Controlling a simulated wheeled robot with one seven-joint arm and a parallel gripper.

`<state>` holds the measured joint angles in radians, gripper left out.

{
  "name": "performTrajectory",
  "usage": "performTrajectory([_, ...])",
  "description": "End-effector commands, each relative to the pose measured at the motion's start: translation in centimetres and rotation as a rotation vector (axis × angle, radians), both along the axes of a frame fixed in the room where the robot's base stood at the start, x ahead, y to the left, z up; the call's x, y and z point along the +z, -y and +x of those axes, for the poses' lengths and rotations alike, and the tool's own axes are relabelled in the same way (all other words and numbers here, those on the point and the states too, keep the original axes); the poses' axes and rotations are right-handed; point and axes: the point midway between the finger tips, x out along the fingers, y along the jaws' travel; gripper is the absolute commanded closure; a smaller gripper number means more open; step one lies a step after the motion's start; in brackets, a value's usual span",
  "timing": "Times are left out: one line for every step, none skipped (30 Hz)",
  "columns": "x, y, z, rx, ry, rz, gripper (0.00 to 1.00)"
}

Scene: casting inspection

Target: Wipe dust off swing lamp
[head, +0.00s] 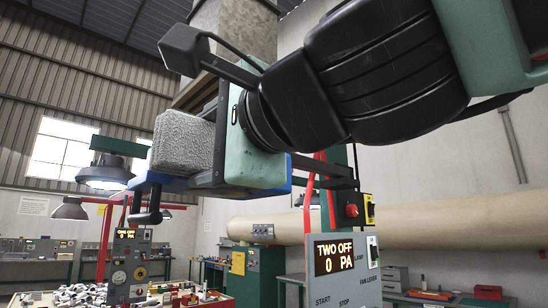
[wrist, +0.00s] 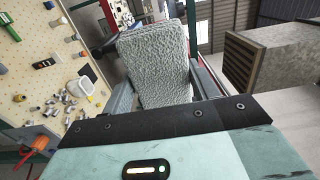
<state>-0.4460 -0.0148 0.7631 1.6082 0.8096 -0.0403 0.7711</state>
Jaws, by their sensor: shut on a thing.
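My gripper (head: 192,146) is shut on a grey, rough-textured block-shaped pad (head: 180,141). The pad also shows between the fingers in the wrist view (wrist: 157,65). A lamp with a dark housing and a lit pale face (head: 105,175) hangs just left of the pad in the head view, with a green part above it. The pad overlaps the view close to this lamp; I cannot tell whether they touch. A second, grey shaded lamp (head: 69,209) hangs from a red arm farther left. Which one is the swing lamp is not clear, and dust is not discernible.
A grey control panel (head: 343,270) reading "TWO OFF 0 PA" stands at lower right. A bench with many small castings (head: 75,296) lies at lower left. A large beige duct (head: 275,226) runs behind. A pegboard with tools (wrist: 45,65) shows in the wrist view.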

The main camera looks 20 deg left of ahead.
Motion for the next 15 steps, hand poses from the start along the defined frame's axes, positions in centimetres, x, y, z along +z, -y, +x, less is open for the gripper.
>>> performTrajectory([-0.2,0.0,0.1,0.001,-0.001,0.0,0.59])
performTrajectory([-0.2,0.1,0.2,0.0,-0.001,0.0,0.59])
performTrajectory([-0.3,0.2,0.5,0.0,-0.001,0.0,0.59])
performTrajectory([-0.4,0.3,0.7,0.0,-0.001,0.0,0.59])
performTrajectory([-0.4,0.4,1.0,-0.001,-0.001,0.0,0.59])
performTrajectory([-0.4,0.6,1.3,-0.002,-0.001,0.001,0.59])
performTrajectory([-0.4,0.7,1.6,-0.002,-0.001,0.001,0.59])
performTrajectory([-0.4,0.8,1.8,-0.002,-0.001,0.001,0.59])
performTrajectory([-0.4,1.0,2.1,-0.002,-0.001,0.001,0.59])
performTrajectory([-0.4,1.1,2.3,-0.001,-0.001,0.0,0.59])
performTrajectory([-0.4,1.2,2.5,-0.001,-0.001,0.001,0.59])
performTrajectory([-0.4,1.3,2.8,-0.001,-0.001,0.001,0.59])
performTrajectory([-0.4,1.4,3.0,-0.001,-0.001,0.0,0.59])
performTrajectory([-0.3,1.5,3.2,-0.001,-0.001,0.0,0.59])
performTrajectory([-0.2,1.6,3.4,-0.002,-0.001,0.0,0.59])
